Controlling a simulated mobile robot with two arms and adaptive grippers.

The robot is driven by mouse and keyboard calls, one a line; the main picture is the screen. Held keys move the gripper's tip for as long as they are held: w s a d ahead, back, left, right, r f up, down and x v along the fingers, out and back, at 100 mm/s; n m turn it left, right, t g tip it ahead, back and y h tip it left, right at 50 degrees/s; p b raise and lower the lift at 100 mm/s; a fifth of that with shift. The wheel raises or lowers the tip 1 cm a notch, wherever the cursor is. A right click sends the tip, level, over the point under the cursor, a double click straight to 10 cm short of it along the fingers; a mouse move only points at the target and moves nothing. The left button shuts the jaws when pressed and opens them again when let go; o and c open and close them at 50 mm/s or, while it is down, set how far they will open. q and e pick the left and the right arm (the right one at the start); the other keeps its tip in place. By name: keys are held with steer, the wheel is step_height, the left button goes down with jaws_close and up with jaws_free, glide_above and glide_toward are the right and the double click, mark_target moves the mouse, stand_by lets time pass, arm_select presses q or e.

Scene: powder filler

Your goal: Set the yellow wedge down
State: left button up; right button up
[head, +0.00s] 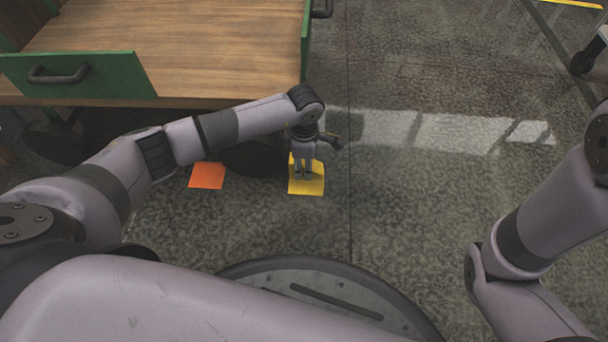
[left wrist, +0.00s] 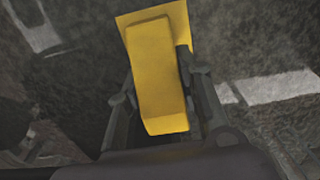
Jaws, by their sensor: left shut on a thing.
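My left gripper (head: 303,174) points down over a flat yellow square (head: 307,188) on the floor. In the left wrist view the yellow wedge (left wrist: 157,75) sits between the fingers of my left gripper (left wrist: 158,95), which is shut on it. The yellow square (left wrist: 182,17) shows behind the wedge's far end. I cannot tell whether the wedge touches the square or hangs just above it. In the head view the gripper mostly hides the wedge, and its yellow blends with the square. My right gripper is out of view.
An orange square (head: 207,175) lies on the floor left of the yellow one. A wooden-topped bench (head: 190,45) with green drawers (head: 85,75) stands at the upper left, close to my left arm. The dark floor (head: 420,190) to the right is clear.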

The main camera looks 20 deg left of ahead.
arm_select(q)
step_height(320, 180, down, 4)
steer(key=b, duration=0.3)
steer(key=shift+f, duration=0.2)
steer(key=shift+r, duration=0.2)
steer(key=shift+f, duration=0.2)
steer(key=o, duration=1.3)
steer(key=shift+c, duration=0.2)
steer(key=shift+r, duration=0.1)
step_height(320, 180, up, 12)
steer(key=p, duration=0.9)
steer(key=shift+r, duration=0.1)
